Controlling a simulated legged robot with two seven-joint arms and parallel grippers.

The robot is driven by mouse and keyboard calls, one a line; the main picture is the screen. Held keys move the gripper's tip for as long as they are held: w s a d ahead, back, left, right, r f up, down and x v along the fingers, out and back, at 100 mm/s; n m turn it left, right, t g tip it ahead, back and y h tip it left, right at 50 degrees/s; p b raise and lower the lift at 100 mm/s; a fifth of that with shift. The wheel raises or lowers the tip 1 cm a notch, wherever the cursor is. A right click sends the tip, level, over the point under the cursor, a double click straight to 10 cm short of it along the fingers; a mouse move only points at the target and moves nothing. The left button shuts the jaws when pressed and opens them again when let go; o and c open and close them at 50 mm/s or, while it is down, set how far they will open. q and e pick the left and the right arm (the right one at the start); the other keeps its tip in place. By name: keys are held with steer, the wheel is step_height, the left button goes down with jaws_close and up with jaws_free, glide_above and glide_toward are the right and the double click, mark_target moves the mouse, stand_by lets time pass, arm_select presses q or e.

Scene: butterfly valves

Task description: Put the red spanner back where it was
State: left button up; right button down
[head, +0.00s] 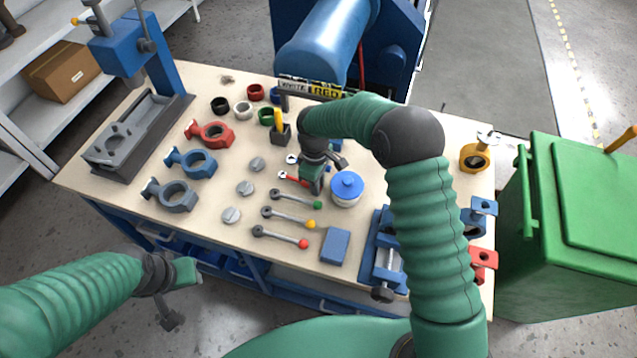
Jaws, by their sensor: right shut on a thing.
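The red spanner (293,179) is near the middle of the workbench, its grey open head pointing left. My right gripper (312,180) reaches down from above and is shut on its handle, hiding the handle's far end. I cannot tell whether the spanner touches the bench. Another spanner's grey head (292,159) shows just behind it, the rest hidden by my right gripper. My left gripper (184,295) is off the bench's front edge at lower left, open and empty.
A blue-lidded pot (346,187) stands close right of my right gripper. Levers with coloured knobs (290,200) lie in front; grey discs (245,188) lie left. A dark holder (281,134) stands behind. A blue vise (385,260) is at front right, a green bin (585,220) beyond.

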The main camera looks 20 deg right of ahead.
steer(key=c, duration=1.6)
jaws_free()
steer(key=shift+o, duration=1.3)
steer(key=shift+d, duration=0.1)
steer(key=shift+o, duration=0.4)
steer(key=shift+d, duration=0.2)
steer(key=shift+a, duration=0.2)
steer(key=shift+r, duration=0.1)
step_height(320, 180, up, 3)
steer(key=p, duration=0.3)
steer(key=shift+d+r, duration=0.1)
steer(key=shift+r, duration=0.05)
step_height(320, 180, up, 4)
steer(key=p, duration=0.3)
steer(key=shift+f, duration=0.2)
